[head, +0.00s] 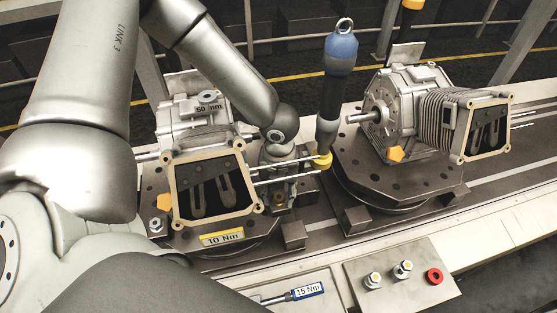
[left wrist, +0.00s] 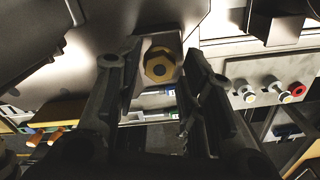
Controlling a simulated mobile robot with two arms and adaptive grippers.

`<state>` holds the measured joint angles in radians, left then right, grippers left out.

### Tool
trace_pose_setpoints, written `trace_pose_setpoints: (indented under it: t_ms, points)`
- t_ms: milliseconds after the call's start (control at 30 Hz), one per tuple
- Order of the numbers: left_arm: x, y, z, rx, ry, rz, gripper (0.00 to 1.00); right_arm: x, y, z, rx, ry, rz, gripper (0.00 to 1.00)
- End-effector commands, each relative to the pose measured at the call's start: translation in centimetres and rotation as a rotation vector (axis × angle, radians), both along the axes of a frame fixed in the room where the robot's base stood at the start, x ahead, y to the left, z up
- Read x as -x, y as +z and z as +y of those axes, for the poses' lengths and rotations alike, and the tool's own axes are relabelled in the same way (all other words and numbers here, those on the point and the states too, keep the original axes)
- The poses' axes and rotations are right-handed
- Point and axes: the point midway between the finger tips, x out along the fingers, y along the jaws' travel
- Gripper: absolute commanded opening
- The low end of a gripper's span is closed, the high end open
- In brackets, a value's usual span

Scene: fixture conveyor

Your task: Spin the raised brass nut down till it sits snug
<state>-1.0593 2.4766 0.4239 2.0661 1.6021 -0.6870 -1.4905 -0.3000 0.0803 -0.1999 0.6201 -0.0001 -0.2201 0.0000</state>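In the left wrist view a brass hex nut (left wrist: 160,66) with a dark centre sits against a grey metal plate, between and just beyond my left gripper's fingers. My left gripper (left wrist: 160,95) is open and empty, one finger on each side of the nut, with gaps showing. In the head view my left gripper (head: 282,178) points down at the right side of the left fixture plate (head: 165,240), beside the engine's tan square flange (head: 212,185). My right gripper is not in view.
A hanging tool (head: 331,100) with a blue top and yellow tip stands close right of my left gripper. Long studs (head: 290,180) stick out beside it. A second engine (head: 420,105) is at right. A button panel (head: 400,285) and a 15 Nm tool (head: 305,291) are in front.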

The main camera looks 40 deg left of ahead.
Motion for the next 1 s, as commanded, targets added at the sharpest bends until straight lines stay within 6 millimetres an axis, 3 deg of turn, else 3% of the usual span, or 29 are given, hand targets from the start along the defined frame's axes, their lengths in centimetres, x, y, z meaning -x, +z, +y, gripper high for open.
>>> trace_pose_setpoints:
  t_ms: [100,400,633,900,1000]
  points:
    - [0.0,0.0,0.0,0.0,0.0,0.0,0.36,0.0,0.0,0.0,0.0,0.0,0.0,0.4]
    - [0.0,0.0,0.0,0.0,0.0,0.0,0.0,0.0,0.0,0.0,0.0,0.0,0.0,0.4]
    - [0.1,0.3,0.0,0.0,-0.073,0.002,0.0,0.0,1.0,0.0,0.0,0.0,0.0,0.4]
    - [0.1,0.4,0.0,0.0,-0.427,0.002,0.0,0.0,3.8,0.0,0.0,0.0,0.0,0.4]
    - [0.0,0.0,0.0,0.0,-0.55,0.0,0.0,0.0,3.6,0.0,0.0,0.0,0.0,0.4]
